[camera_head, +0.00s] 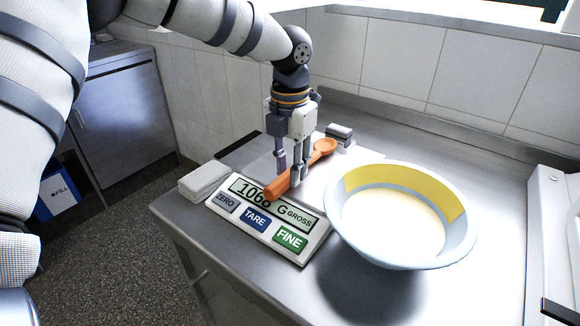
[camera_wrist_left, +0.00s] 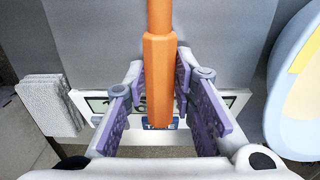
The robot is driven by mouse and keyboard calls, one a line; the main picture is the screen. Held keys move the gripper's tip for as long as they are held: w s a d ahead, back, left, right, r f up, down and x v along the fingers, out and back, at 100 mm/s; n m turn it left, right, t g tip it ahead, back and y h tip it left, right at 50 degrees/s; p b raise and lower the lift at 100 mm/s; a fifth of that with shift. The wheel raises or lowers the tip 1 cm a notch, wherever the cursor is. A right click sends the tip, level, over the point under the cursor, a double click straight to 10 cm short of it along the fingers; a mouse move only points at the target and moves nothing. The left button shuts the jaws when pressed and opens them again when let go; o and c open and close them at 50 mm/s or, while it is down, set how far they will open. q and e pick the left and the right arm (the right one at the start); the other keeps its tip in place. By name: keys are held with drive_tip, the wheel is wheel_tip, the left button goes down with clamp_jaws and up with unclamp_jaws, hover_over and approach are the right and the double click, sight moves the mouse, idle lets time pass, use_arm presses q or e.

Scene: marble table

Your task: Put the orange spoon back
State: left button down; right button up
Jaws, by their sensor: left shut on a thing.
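The orange spoon (camera_head: 278,185) lies across the scale in the head view, its handle towards the display and its bowl towards the back. My left gripper (camera_head: 291,180) points down from above and is shut on the spoon's handle. In the left wrist view the orange handle (camera_wrist_left: 159,70) runs between the two purple-padded fingers (camera_wrist_left: 160,98). Whether the spoon touches the scale's plate is hard to tell. The scale (camera_head: 300,232) has a display reading about 1066 and ZERO, TARE and FINE buttons. My right gripper does not show.
A pale blue bowl (camera_head: 462,238) with a creamy filling and a yellow inner band stands right of the scale. Folded white cloths (camera_head: 204,180) lie at the left table edge. A small grey block (camera_head: 340,131) sits behind the spoon. The steel table's front (camera_head: 330,295) is clear.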

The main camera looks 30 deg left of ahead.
use_arm(q)
drive_tip(key=c, duration=1.3)
unclamp_jaws()
drive_tip(key=shift+f, duration=0.2)
drive_tip(key=shift+c, duration=0.2)
drive_tip(key=shift+f, duration=0.3)
wheel_tip(320, 180, up, 12)
drive_tip(key=shift+s+a+r, duration=0.2)
drive_tip(key=shift+a, duration=0.15)
